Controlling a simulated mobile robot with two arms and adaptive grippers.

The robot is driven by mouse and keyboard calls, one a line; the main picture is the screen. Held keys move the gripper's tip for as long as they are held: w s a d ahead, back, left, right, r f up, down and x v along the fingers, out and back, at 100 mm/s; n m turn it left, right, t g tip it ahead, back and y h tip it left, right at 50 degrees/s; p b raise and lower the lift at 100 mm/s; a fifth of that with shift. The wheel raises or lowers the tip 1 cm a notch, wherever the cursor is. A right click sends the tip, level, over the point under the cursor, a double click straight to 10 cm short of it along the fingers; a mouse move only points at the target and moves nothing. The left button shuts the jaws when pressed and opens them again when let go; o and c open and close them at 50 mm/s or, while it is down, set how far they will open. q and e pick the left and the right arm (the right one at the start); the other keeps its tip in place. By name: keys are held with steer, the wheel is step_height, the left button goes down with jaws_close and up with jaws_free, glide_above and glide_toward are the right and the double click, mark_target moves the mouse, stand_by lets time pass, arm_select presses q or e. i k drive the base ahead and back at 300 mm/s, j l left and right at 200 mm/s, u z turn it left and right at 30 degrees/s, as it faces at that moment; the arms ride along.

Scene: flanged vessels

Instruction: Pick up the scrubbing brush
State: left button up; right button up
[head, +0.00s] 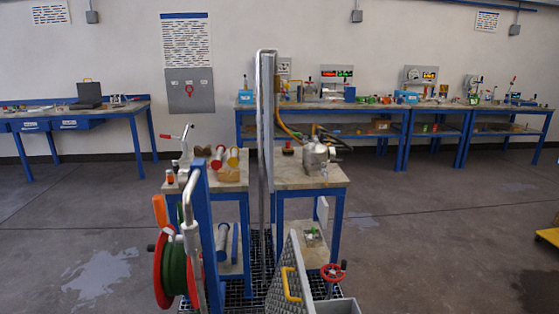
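I cannot pick out the scrubbing brush with certainty. Small objects lie on the near workbench (205,185), including a brown block (229,174), a red cylinder (217,159) and a yellow round part (233,157). They are too small to tell whether one is the brush. Neither of my grippers can be made out in the head view.
A tall grey panel (266,130) splits the near bench. A hose reel (172,265) stands at its front left, and a grey vessel (316,155) sits on its right part. A grey panel with a yellow handle (291,284) is in front.

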mark_target(289, 149)
steer(key=i+l+z, duration=0.1)
steer(key=l+z, duration=0.3)
steer(key=i+l+z, duration=0.15)
steer(key=l+z, duration=0.25)
steer(key=i+l+z, duration=0.25)
steer(key=l+z, duration=0.15)
steer(key=i+l+z, duration=0.25)
steer(key=z, duration=0.15)
steer(key=i+l+z, duration=0.7)
steer(key=i, duration=0.15)
steer(key=i+j+u, duration=0.1)
steer(key=i+u, duration=0.35)
steer(key=i+l+u, duration=0.15)
steer(key=i+u, duration=0.3)
steer(key=i+j+u, duration=0.35)
steer(key=i+u, duration=0.15)
steer(key=i, duration=0.2)
steer(key=i+u, duration=0.45)
steer(key=i, duration=0.25)
steer(key=i+l+u, duration=0.15)
steer(key=i+u, duration=0.35)
steer(key=i, duration=0.25)
steer(key=i+u, duration=0.35)
steer(key=i, duration=0.15)
steer(key=i+l+u, duration=0.55)
steer(key=i+u, duration=0.15)
steer(key=i, duration=0.25)
